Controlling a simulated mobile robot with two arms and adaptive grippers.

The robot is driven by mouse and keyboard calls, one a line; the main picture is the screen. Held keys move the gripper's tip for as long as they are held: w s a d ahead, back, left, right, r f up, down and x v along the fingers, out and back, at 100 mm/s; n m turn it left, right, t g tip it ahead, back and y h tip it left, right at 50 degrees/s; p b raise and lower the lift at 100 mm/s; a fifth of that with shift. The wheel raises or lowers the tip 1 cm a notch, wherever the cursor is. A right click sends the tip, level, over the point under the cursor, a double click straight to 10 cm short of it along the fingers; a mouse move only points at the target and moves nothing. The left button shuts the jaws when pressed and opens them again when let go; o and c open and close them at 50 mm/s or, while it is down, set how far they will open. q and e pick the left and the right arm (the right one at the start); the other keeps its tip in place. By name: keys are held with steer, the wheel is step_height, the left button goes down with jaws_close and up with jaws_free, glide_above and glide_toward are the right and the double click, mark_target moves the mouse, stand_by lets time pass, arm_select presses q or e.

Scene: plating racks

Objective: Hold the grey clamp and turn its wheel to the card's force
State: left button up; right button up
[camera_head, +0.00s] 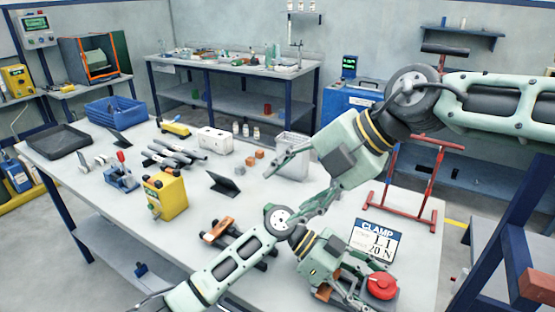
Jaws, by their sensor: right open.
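A card (376,241) stands on the table at the right and reads "CLAMP", "L1" and "20 N". In front of it, near the table's front edge, is a red wheel (381,285) on a grey clamp, which is largely hidden by my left gripper (348,295). That gripper reaches down at the clamp's left side; whether its fingers are closed on it cannot be told. My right gripper (279,190) is open and empty, above the table and up and left of the card, with its fingers pointing left.
A yellow box (165,194), a dark tilted stand (224,184), a wooden-topped piece (218,230) and a white wire basket (291,157) stand on the table. A red frame (408,208) rises at the right. Bare tabletop lies between the yellow box and the front edge.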

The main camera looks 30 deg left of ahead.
steer(key=shift+w+a+r+m+t+y, duration=0.15)
steer(key=shift+w+a+r+m+y, duration=0.2)
steer(key=shift+a+r, duration=0.25)
steer(key=shift+w+a+r+m+t+y, duration=0.25)
steer(key=shift+a+r+y, duration=0.2)
steer(key=shift+a, duration=0.25)
steer(key=shift+w+a+r+m+t+y, duration=0.1)
steer(key=shift+w+a+r+m+y, duration=0.1)
steer(key=shift+w+a+r+y, duration=0.3)
steer(key=shift+s+a, duration=0.1)
steer(key=shift+s, duration=0.1)
steer(key=n+h, duration=0.2)
steer(key=h, duration=0.9)
glide_above(380, 281)
step_height(380, 281, down, 9)
steer(key=shift+t, duration=0.3)
step_height(380, 281, down, 12)
steer(key=shift+r, duration=0.25)
steer(key=c, duration=1.1)
